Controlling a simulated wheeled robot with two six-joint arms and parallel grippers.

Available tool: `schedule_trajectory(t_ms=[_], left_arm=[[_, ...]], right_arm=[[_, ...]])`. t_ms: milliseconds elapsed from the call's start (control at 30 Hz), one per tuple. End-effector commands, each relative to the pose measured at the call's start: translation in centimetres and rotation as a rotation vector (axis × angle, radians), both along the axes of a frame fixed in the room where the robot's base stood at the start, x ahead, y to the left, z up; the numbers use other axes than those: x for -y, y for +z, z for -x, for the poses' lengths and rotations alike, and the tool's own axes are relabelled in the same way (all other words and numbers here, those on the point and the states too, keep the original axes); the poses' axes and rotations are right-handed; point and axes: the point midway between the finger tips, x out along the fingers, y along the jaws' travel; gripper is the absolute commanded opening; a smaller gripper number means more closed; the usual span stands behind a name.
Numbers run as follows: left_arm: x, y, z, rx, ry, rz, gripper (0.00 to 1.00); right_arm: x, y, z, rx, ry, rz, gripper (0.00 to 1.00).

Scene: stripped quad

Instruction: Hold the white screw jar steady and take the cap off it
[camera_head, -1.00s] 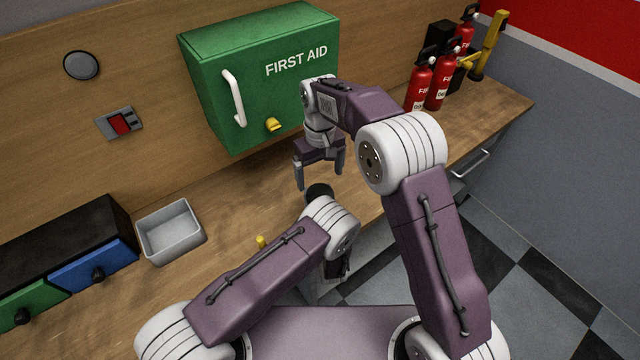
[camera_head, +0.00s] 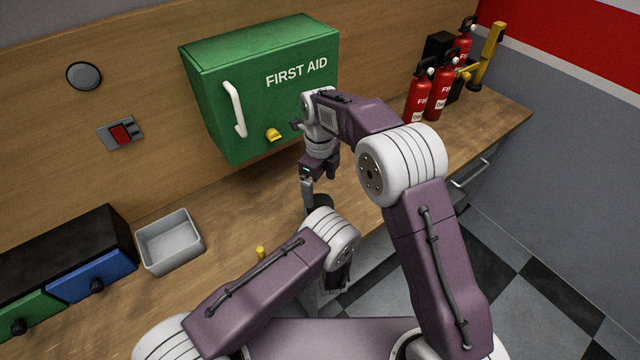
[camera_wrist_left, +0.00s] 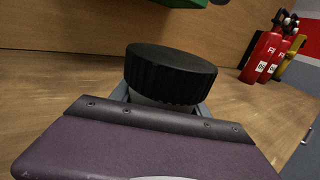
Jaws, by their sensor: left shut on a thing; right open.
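The black ribbed cap (camera_wrist_left: 170,72) sits upright on the white jar (camera_wrist_left: 152,101) in the left wrist view. Only a sliver of the jar shows beneath it. My left gripper (camera_wrist_left: 160,106) is shut on the jar below the cap, with grey fingers on either side. In the head view the dark cap (camera_head: 322,203) shows just above my left arm's white joint, which hides the jar. My right gripper (camera_head: 312,195) is open and points down at the cap. Its near finger overlaps the cap's left side; whether it touches cannot be told.
The green first aid cabinet (camera_head: 262,88) with its white handle is behind my right gripper. A grey bin (camera_head: 170,242) and drawers (camera_head: 92,278) are at left. A small yellow thing (camera_head: 260,252) is on the bench. Red extinguishers (camera_head: 440,90) stand at back right.

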Motion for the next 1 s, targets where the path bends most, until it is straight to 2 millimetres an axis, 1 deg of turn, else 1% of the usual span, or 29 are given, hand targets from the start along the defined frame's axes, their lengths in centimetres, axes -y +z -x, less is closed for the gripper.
schedule_trajectory(t_ms=[67,167,400,533,700,900,967,1000], left_arm=[[0.0,0.1,0.0,0.001,0.0,0.001,0.0],[0.0,0.1,0.0,0.002,0.0,0.001,0.0],[0.0,0.1,0.0,0.002,0.0,0.001,0.0],[0.0,0.1,0.0,0.002,0.0,0.001,0.0],[0.0,0.1,0.0,0.002,0.0,0.001,0.0],[0.0,0.1,0.0,0.002,0.0,0.001,0.0],[0.0,0.1,0.0,0.002,0.0,0.001,0.0],[0.0,0.1,0.0,0.002,0.0,0.001,0.0]], right_arm=[[0.0,0.0,0.0,0.001,-0.001,-0.001,0.91],[0.0,-0.8,0.1,-0.003,0.001,0.001,0.91],[0.0,-5.3,0.1,-0.004,0.002,0.002,0.91],[0.0,-7.1,0.1,-0.001,0.003,0.0,0.91],[0.0,-7.9,0.0,0.0,0.003,0.0,0.91],[0.0,-8.0,0.0,0.001,0.003,-0.001,0.91],[0.0,-7.9,0.0,0.001,0.003,-0.001,0.74],[0.0,-7.9,0.0,0.001,0.003,-0.001,0.63]])
